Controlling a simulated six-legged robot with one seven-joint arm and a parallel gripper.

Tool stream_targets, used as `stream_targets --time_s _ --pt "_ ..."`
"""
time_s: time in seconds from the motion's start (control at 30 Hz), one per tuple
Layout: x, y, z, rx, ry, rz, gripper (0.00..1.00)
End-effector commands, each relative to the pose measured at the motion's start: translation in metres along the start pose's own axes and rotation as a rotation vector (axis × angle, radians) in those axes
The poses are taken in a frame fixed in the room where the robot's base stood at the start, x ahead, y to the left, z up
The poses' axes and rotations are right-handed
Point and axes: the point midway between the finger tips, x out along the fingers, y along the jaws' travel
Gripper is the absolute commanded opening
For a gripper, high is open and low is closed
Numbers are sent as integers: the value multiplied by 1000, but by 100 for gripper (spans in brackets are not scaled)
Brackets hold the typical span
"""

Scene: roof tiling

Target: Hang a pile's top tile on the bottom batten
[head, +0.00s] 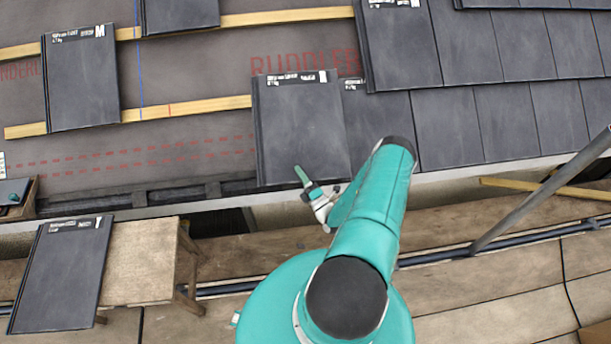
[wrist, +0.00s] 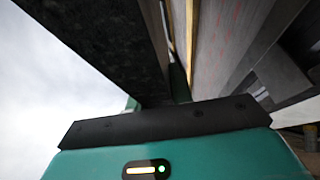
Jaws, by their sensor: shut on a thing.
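A dark grey tile (head: 300,130) with a white label strip along its top edge is at the right end of the bottom batten's (head: 200,107) bare stretch, beside the laid tiles. My gripper (head: 304,178) is shut on its lower edge. In the wrist view the tile (wrist: 100,45) is a dark slab above the gripper, with the roof membrane to its right. A narrow gap shows between slab and roof; I cannot tell whether its top touches the batten, which the tile hides. Another dark tile (head: 60,275) lies on a wooden stand at the lower left.
Laid tiles (head: 450,125) fill the right side of the roof. The wooden stand (head: 145,265) is at the lower left. A grey pole (head: 540,190) slants across the right. The membrane left of the held tile is bare.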

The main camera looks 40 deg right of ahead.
Motion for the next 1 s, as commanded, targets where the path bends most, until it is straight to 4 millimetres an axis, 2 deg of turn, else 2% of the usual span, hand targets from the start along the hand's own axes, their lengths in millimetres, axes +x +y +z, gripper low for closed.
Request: stream_targets --time_s 0.1,0.2,0.37,1.0 --pt "-13 -4 10 -6 20 19 0" --pt "-15 -7 13 -7 26 21 0" --pt "-13 -17 14 -6 27 21 0" --pt "-2 -75 19 -7 23 21 0"
